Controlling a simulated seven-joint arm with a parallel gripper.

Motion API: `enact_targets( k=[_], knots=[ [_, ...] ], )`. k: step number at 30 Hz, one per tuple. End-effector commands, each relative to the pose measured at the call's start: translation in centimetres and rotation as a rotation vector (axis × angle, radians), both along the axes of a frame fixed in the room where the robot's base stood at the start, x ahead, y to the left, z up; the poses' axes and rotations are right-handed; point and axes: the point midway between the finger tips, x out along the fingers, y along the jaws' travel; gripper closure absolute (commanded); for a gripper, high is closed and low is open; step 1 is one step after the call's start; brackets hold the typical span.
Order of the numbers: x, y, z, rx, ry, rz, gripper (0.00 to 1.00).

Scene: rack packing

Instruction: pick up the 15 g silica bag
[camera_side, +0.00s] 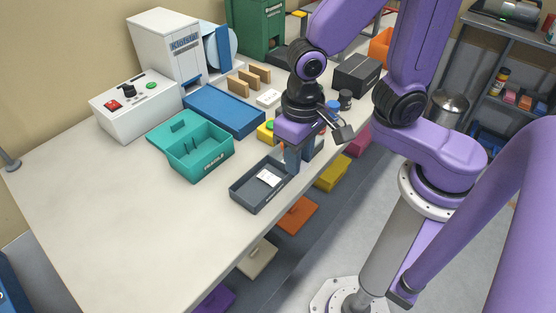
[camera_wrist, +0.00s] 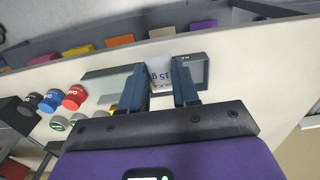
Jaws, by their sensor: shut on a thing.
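The 15 g silica bag (camera_wrist: 160,72) is a pale packet with "15 g" printed on it, reading upside down in the wrist view. My gripper (camera_wrist: 161,88) has its two dark blue fingers on either side of the bag and is shut on it. In the side view my gripper (camera_side: 291,166) points down at the right end of a dark grey tray (camera_side: 244,196). A white printed piece (camera_side: 268,178) shows in that tray; I cannot tell whether it is the same bag. The fingers hide part of the bag.
A teal open box (camera_side: 201,161) and a blue lid-like panel (camera_side: 222,112) lie left of and behind my gripper. A white control box (camera_side: 137,105) stands farther back. Red and blue jars (camera_wrist: 74,97) stand beside the gripper. The table's left front is clear. Coloured drawers (camera_side: 297,215) protrude below its edge.

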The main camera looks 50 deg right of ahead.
Motion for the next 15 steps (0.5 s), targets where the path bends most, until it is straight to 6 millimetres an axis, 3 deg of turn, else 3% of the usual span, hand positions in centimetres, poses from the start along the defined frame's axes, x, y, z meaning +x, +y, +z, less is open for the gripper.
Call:
enact_targets(
  k=[15],
  knots=[
    [-3.3,-2.1,1.8,0.001,-0.001,0.001,0.98]
  ],
)
